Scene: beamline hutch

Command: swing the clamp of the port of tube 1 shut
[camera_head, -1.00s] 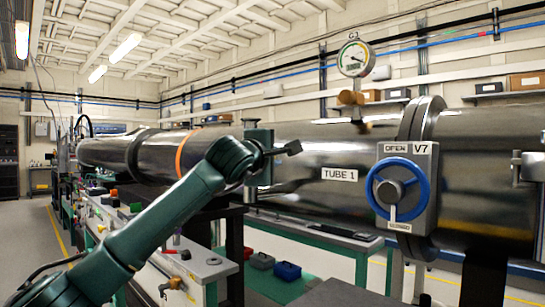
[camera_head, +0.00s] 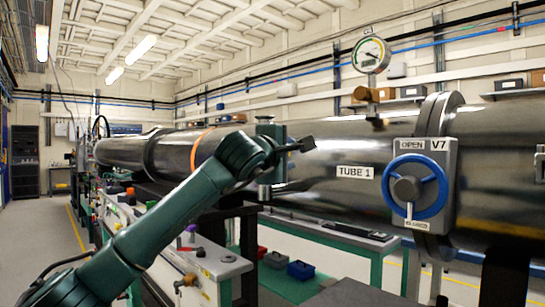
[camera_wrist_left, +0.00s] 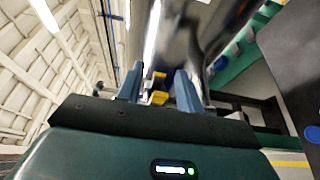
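Tube 1 is a long dark shiny metal tube, labelled in the head view (camera_head: 355,172). My left gripper (camera_head: 274,152) is at the side of the tube, left of the label. My own arm and hand hide the tube surface there, and I cannot make out the port or its clamp in the head view. In the left wrist view, the two blue-grey fingers of my left gripper (camera_wrist_left: 160,70) stand apart. Small yellow parts (camera_wrist_left: 158,97) show between them, with gaps visible to both sides. I cannot tell whether these belong to the clamp. My right gripper is not in view.
Valve V7 with a blue handwheel (camera_head: 417,187) is right of the label. A round gauge (camera_head: 371,55) stands on top of the tube. A bench (camera_head: 215,262) with small items is below at left. Open floor (camera_head: 50,240) lies at far left.

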